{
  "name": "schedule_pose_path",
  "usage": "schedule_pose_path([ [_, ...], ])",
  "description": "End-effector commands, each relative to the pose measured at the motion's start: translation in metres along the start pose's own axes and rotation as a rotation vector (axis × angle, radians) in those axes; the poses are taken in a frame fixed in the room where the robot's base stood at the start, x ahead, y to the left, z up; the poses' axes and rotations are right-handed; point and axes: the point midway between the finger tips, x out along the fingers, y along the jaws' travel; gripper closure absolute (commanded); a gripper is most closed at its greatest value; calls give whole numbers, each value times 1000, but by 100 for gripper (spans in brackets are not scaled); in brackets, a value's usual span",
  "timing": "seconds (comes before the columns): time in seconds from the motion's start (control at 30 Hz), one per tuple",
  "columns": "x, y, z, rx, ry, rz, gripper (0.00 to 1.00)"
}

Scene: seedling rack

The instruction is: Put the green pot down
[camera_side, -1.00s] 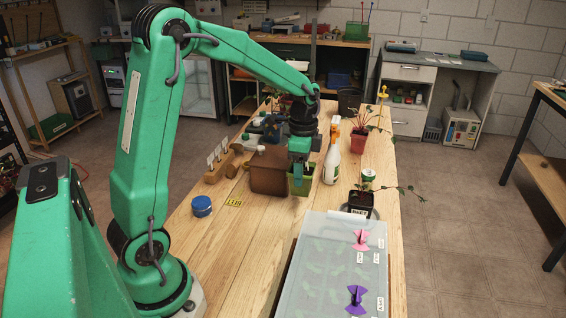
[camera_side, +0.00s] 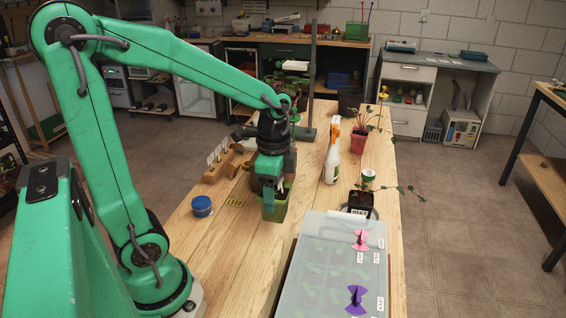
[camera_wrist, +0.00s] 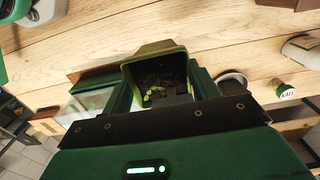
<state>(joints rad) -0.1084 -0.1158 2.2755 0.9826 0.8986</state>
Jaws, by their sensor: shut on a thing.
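The green pot (camera_side: 275,208) is held in my gripper (camera_side: 268,192) over the wooden table, left of the translucent lidded tray. In the wrist view the pot (camera_wrist: 153,49) sits between my two fingers (camera_wrist: 162,90), with dark soil and small green leaves inside. My gripper is shut on it. In the side view my gripper covers part of the pot's upper side. I cannot tell whether its base touches the table.
The lidded tray (camera_side: 312,258) carries a pink clip (camera_side: 361,240) and a purple clip (camera_side: 356,299). A black potted plant (camera_side: 360,203), a spray bottle (camera_side: 331,163) and a red pot (camera_side: 358,141) stand to the right. A blue jar (camera_side: 202,206) is left. Front table wood is bare.

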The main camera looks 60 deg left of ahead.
Motion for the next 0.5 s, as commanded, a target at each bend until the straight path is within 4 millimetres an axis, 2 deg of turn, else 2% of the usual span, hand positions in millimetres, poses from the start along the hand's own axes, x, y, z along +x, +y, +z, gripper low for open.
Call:
schedule_pose_path([
  [0.2,3,35,16,-1,1,-1,66],
  [0.5,7,55,26,-5,0,0,66],
])
